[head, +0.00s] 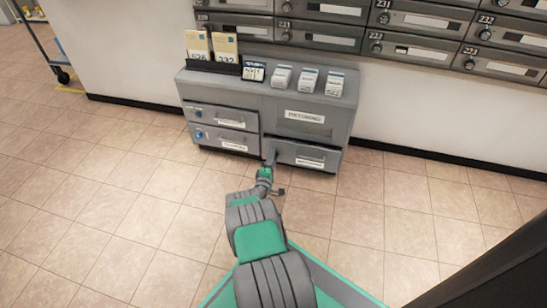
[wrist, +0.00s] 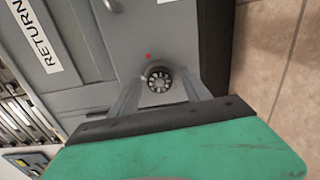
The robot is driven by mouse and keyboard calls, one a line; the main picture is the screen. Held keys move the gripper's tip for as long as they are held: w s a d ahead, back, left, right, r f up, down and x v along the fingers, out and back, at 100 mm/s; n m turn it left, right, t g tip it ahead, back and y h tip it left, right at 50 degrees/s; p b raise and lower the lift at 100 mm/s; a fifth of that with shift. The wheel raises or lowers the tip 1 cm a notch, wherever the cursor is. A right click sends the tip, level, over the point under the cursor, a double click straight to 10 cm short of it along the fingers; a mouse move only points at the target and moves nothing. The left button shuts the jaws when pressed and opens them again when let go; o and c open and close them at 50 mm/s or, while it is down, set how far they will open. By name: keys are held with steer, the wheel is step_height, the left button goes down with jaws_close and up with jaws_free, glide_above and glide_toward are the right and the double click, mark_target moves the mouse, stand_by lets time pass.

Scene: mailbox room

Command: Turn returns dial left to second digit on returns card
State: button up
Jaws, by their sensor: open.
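The returns dial (wrist: 158,80) is a small dark round knob with pale marks around its face. It shows in the wrist view on a grey panel, with a red dot (wrist: 148,56) just above it; its digits are too small to read surely. My gripper (wrist: 160,88) is open, one finger on each side of the dial; I cannot tell whether they touch it. In the head view my gripper (head: 270,157) is at the front of the grey cabinet and hides the dial. Cards (head: 197,44) stand upright on the cabinet top; which is the returns card I cannot tell.
The grey cabinet (head: 230,95) has labelled drawers; a label reading "RETURN", partly cut off, shows in the wrist view (wrist: 34,35). Paper stacks (head: 308,78) sit on top. Mailboxes (head: 415,20) line the wall above. A cart (head: 50,50) stands far left. The tiled floor is clear.

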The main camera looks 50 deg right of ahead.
steer(key=p+v, duration=0.2)
steer(key=v, duration=0.4)
steer(key=shift+a, duration=0.3)
steer(key=shift+s, duration=0.15)
steer(key=p+v, duration=0.3)
steer(key=v, duration=0.9)
steer(key=shift+p, duration=0.35)
